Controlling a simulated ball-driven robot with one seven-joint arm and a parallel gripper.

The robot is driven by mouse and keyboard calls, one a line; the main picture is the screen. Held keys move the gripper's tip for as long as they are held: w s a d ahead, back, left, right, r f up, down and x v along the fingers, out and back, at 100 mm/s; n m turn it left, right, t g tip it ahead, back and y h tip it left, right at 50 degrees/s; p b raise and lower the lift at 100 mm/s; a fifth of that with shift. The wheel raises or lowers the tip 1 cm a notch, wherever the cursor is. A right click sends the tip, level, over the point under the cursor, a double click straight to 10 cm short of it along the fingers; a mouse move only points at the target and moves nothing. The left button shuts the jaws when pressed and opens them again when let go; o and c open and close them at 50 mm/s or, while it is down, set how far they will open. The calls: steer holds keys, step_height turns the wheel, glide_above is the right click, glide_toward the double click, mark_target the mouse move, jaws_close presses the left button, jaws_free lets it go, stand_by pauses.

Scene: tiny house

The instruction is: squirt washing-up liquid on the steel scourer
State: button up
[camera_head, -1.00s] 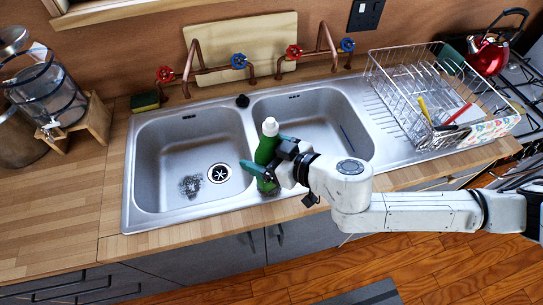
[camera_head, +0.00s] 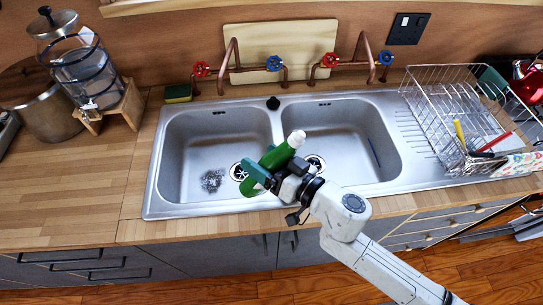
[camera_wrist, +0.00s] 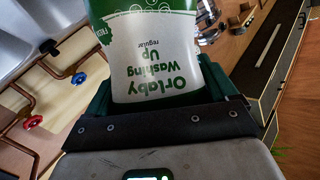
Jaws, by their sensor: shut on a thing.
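A green washing-up liquid bottle with a white cap (camera_head: 277,157) is held tilted above the front of the sink, its cap up and to the right. My gripper (camera_head: 262,174) is shut on it. In the wrist view, the bottle (camera_wrist: 160,55) fills the space between the jaws, its label upside down and its ends out of sight. The steel scourer (camera_head: 212,180), a grey wiry clump, lies on the floor of the left basin, left of the bottle and apart from it.
The double sink (camera_head: 285,196) has a divider and drains. Copper taps (camera_head: 232,68) rise behind it. A yellow-green sponge (camera_head: 178,93) sits at the back left. A wire dish rack (camera_head: 455,115) stands right, a glass dispenser (camera_head: 88,68) left.

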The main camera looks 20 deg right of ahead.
steer(key=shift+w+a+r+m+t, duration=0.15)
steer(key=shift+w+a+m+t, duration=0.1)
steer(key=shift+a+m+t, duration=0.05)
steer(key=shift+a, duration=0.25)
steer(key=shift+w+a+m+t+y, duration=0.2)
steer(key=shift+m+t+y, duration=0.1)
steer(key=shift+m, duration=0.1)
steer(key=shift+a+m, duration=0.3)
steer(key=shift+a, duration=0.05)
steer(key=shift+w+a+m+t, duration=0.25)
steer(key=shift+a+m+t, duration=0.35)
steer(key=shift+t, duration=0.1)
steer(key=shift+a+f, duration=0.15)
steer(key=shift+f, duration=0.05)
steer(key=shift+a+f+m+t+b, duration=0.15)
steer(key=shift+m+t+b, duration=0.3)
steer(key=shift+b, duration=0.4)
steer(key=m+b, duration=0.1)
steer(key=b, duration=0.1)
steer(key=shift+w+a+t+b, duration=0.1)
steer(key=shift+a+t+b, duration=0.05)
steer(key=shift+t+b, duration=0.2)
steer(key=m+b, duration=0.1)
steer(key=b, duration=0.1)
steer(key=m+t+b, duration=0.1)
steer(key=b, duration=0.2)
steer(key=shift+a+r, duration=0.25)
